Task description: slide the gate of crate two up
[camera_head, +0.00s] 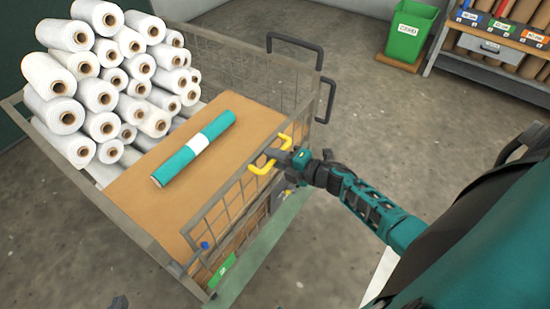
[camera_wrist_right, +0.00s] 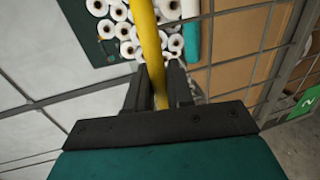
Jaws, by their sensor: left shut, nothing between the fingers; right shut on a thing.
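Crate two is a metal mesh crate (camera_head: 150,237) with a green label (camera_head: 222,270); the label reads 2 in the right wrist view (camera_wrist_right: 305,104). Its near right side is a mesh gate (camera_head: 232,205) with a yellow handle (camera_head: 262,168) at the top. My right gripper (camera_head: 285,158) is shut on the yellow handle, which runs between its fingers in the right wrist view (camera_wrist_right: 150,50). My left gripper (camera_head: 119,302) shows only as a dark tip at the bottom edge, shut and empty, apart from the crate.
The crate holds a brown board (camera_head: 240,115) with a teal roll (camera_head: 195,148) on it, and many stacked white rolls (camera_head: 100,95). A dark push handle (camera_head: 295,45) stands at the crate's back. A green bin (camera_head: 410,32) and shelf (camera_head: 495,45) are far right. Floor between is clear.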

